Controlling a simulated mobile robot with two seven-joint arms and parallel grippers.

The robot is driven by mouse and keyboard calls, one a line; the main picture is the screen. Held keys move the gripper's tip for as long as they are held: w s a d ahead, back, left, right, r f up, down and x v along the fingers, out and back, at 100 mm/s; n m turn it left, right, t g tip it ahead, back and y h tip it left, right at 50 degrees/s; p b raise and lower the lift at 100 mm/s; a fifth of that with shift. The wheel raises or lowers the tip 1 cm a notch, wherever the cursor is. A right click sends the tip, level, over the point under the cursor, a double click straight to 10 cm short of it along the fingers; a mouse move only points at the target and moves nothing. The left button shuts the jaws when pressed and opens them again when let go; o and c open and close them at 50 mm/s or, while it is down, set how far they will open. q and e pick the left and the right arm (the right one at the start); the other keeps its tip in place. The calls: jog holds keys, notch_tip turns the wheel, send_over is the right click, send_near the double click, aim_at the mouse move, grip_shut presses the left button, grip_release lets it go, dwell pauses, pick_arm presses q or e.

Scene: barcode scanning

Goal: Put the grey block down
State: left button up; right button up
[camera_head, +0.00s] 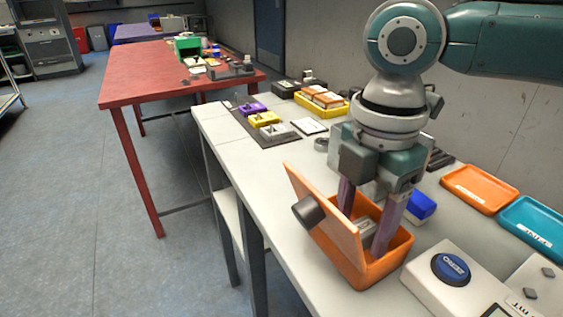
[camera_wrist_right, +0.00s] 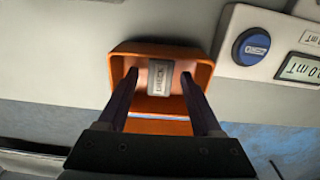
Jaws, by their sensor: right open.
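The grey block (camera_head: 366,227) lies inside the orange box (camera_head: 398,262), whose orange lid or panel leans up at the left with a dark round knob. In the right wrist view the grey block (camera_wrist_right: 160,78) shows a label on top and sits against the floor of the orange box (camera_wrist_right: 205,75). My right gripper (camera_head: 362,233) points down into the box, its fingers open on either side of the block. In the right wrist view a gap shows between the fingers (camera_wrist_right: 158,80) and the block. My left gripper is not in view.
A white device with a blue button (camera_head: 451,268) stands right of the box. A blue block (camera_head: 420,206) sits behind it. Orange (camera_head: 480,188) and teal (camera_head: 535,226) trays lie at the right. A yellow tray (camera_head: 335,109) and small coloured items stand farther back.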

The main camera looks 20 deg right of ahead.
aim_at(361, 228)
notch_tip(361, 228, up, 12)
jog(key=p, duration=0.2)
jog(key=shift+r, duration=0.2)
dwell(1.1)
